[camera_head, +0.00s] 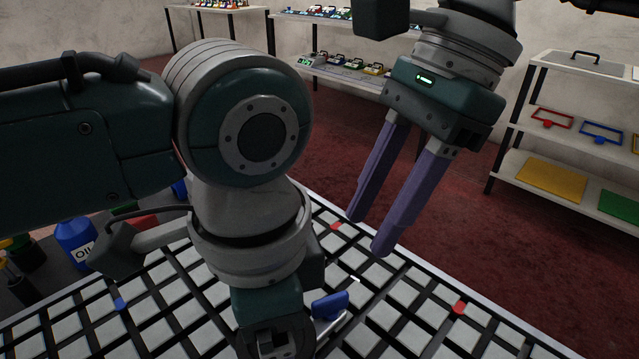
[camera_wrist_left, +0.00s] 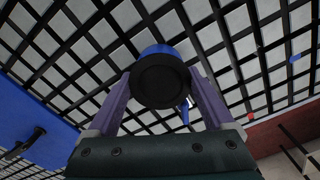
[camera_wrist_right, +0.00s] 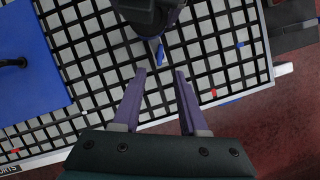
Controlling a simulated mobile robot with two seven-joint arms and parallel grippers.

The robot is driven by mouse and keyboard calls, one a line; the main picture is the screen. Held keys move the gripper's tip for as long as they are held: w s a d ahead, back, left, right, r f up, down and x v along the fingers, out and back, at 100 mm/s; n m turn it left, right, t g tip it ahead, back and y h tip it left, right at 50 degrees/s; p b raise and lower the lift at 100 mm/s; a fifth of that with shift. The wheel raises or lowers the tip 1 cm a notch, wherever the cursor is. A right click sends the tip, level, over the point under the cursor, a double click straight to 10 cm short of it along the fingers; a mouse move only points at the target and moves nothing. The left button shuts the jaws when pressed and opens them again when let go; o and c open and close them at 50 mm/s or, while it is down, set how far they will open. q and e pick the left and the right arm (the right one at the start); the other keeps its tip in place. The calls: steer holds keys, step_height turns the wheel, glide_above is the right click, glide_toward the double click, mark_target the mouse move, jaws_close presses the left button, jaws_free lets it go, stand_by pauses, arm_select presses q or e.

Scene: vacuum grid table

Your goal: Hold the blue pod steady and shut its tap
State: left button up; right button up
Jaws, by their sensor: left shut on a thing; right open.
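The blue pod (camera_wrist_left: 157,50) has a round black top and sits between the purple fingers of my left gripper (camera_wrist_left: 166,98), which is shut on it. In the head view my left arm hides most of the pod. Its blue tap lever (camera_head: 331,303) sticks out to the right there, beside a pale metal part. The lever also shows in the right wrist view (camera_wrist_right: 160,51), just beyond the fingertips and roughly between them. My right gripper (camera_head: 368,234) is open and empty, apart from the lever. I cannot tell whether the tap is open or shut.
The black grid table (camera_head: 430,290) with pale squares carries small red and blue markers. A large blue plate (camera_wrist_right: 30,75) with a black handle lies on it. A blue oil bottle (camera_head: 75,243) stands at the left. Shelves (camera_head: 560,200) stand behind, across red floor.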

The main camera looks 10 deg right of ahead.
mark_target(334, 298)
steer(key=shift+v, duration=0.9)
steer(key=x, duration=1.1)
steer(key=shift+d+f, duration=0.1)
steer(key=shift+f, duration=0.25)
jaws_close()
